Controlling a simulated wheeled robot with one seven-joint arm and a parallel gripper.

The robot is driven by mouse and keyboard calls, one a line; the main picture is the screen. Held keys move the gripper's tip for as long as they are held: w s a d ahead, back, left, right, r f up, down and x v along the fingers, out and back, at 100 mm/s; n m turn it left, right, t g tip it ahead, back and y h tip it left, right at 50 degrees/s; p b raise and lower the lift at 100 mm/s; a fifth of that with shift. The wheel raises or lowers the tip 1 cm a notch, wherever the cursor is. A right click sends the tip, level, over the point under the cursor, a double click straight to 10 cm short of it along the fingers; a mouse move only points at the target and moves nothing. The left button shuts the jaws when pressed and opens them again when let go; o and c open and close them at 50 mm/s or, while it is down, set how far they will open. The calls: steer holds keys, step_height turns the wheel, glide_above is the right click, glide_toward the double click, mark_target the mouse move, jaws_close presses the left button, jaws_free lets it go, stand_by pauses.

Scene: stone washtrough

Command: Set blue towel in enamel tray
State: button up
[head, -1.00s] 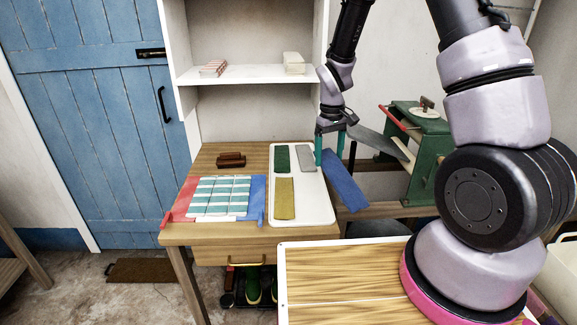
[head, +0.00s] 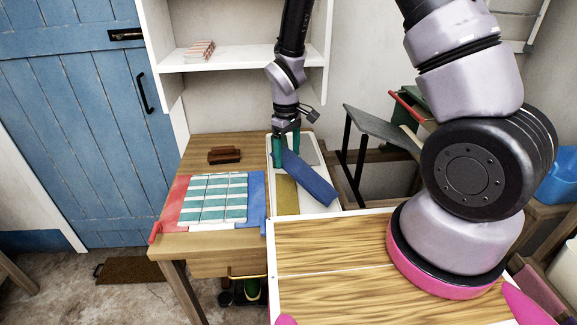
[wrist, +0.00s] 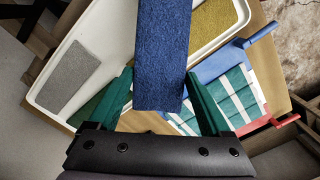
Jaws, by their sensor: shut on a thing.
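The blue towel (head: 308,180) is a long folded strip held in my gripper (head: 286,152), tilted down to the right. In the head view it overlaps the right part of the white enamel tray (head: 307,209). In the wrist view the towel (wrist: 163,50) lies between the green fingers of my gripper (wrist: 160,100), above the tray (wrist: 115,38). A grey towel (wrist: 69,77) and a yellow towel (wrist: 213,27) lie in the tray, with part of a green towel (wrist: 98,107) showing. The towel's height above the tray is hard to tell.
Left of the tray, striped teal-and-white cloths (head: 217,198) lie between a red pad (head: 176,206) and a blue pad (head: 256,193). A brown brush (head: 225,155) lies behind them. A grey slanted board (head: 378,128) stands right of the tray. A white shelf (head: 225,60) rises behind.

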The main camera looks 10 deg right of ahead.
steer(key=shift+f, duration=2.15)
steer(key=o, duration=0.9)
steer(key=shift+f, duration=0.15)
step_height(320, 180, up, 13)
steer(key=shift+w+f, duration=0.15)
steer(key=shift+f, duration=0.05)
steer(key=s+d+r+m+t+y, duration=0.1)
steer(key=d+r+m+t, duration=0.3)
steer(key=r, duration=0.6)
steer(key=s+d+r+m+g+y, duration=0.1)
steer(key=s+d+r+m, duration=0.1)
steer(key=d+r, duration=0.55)
steer(key=s+d+r+m+t, duration=0.1)
steer(key=s+d+r+m, duration=0.1)
steer(key=s+r, duration=0.2)
steer(key=s+d+r+m+t, duration=0.2)
steer(key=s+r, duration=0.2)
steer(key=s+d+r+m+t, duration=0.1)
steer(key=s+d+r+m, duration=0.1)
steer(key=s+r+m, duration=0.1)
steer(key=shift+s+d+r+t, duration=0.15)
steer(key=shift+s+r+t, duration=0.15)
steer(key=shift+s+r, duration=0.55)
